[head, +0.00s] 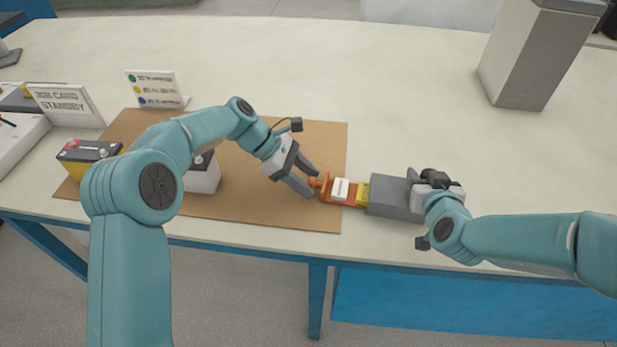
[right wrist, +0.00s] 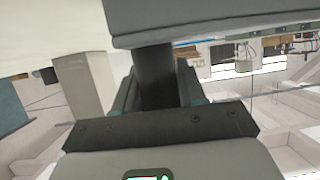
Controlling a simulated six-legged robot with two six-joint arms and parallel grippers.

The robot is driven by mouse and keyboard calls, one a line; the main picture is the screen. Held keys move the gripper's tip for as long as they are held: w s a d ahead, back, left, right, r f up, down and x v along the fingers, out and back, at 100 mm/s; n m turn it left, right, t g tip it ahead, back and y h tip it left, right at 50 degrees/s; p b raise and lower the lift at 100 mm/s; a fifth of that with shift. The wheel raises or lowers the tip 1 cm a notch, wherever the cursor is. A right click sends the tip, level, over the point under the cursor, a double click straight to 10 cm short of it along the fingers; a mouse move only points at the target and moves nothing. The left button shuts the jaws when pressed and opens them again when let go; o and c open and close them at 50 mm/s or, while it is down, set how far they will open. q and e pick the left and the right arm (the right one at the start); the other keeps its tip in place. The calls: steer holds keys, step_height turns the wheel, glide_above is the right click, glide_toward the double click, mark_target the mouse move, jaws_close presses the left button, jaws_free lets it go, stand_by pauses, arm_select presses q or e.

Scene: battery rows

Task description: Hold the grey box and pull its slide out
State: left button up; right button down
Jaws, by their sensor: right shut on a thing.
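The grey box (head: 393,197) lies near the table's front edge, right of the brown mat. Its orange slide (head: 352,205) sticks out of its left end, over the mat's right edge. A white block (head: 340,189) and a yellow block (head: 362,193) sit in the slide. My left gripper (head: 314,183) is at the slide's orange end knob, its fingers apart on either side. My right gripper (head: 416,190) is shut at the box's right end. In the right wrist view the jaws hold a dark post (right wrist: 157,78) below the box (right wrist: 220,22).
A yellow-and-black battery (head: 88,158) and a pale block (head: 203,175) stand on the brown mat (head: 240,210). Two cards (head: 65,104) (head: 157,89) stand behind. A tall grey block (head: 535,55) stands back right. The table's middle back is clear.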

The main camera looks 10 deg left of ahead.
arm_select(q)
steer(key=shift+a+r, duration=0.1)
steer(key=v, duration=1.1)
steer(key=shift+a+r, duration=0.25)
steer(key=shift+a, duration=0.05)
steer(key=shift+w, duration=0.1)
arm_select(e)
steer(key=c, duration=0.6)
jaws_free()
steer(key=shift+o, duration=0.2)
steer(key=shift+s, duration=0.1)
